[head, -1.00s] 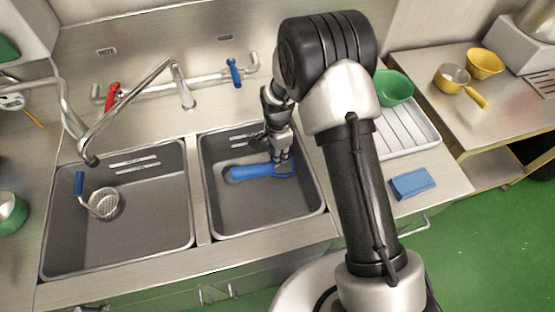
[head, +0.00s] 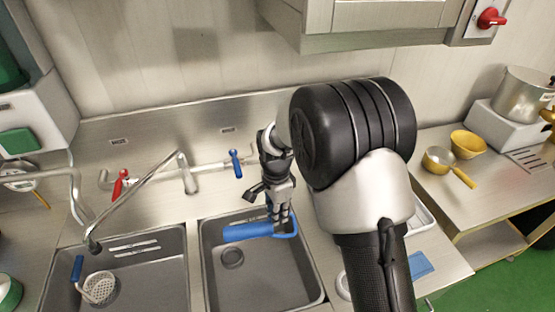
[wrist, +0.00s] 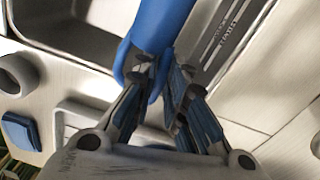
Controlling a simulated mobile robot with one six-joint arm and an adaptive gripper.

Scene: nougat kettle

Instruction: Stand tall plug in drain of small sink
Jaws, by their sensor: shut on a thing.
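The tall plug (head: 246,231) is a long blue piece with a loop-like right end. My gripper (head: 282,222) is shut on it near that end. In the head view the plug lies nearly level, pointing left, and seems raised above the floor of the right sink (head: 262,288), the smaller one. That sink's dark round drain (head: 232,257) is uncovered, just below the plug in the picture. In the wrist view the blue plug (wrist: 160,30) runs up from between the fingers (wrist: 160,85). Its far end is cut off there.
The larger left sink (head: 140,280) holds a strainer (head: 99,287) with a blue handle. A swivel faucet (head: 135,190) and red and blue taps stand behind the sinks. A blue cloth (head: 419,265) lies at the right, partly behind my arm. Yellow pans (head: 439,160) are farther right.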

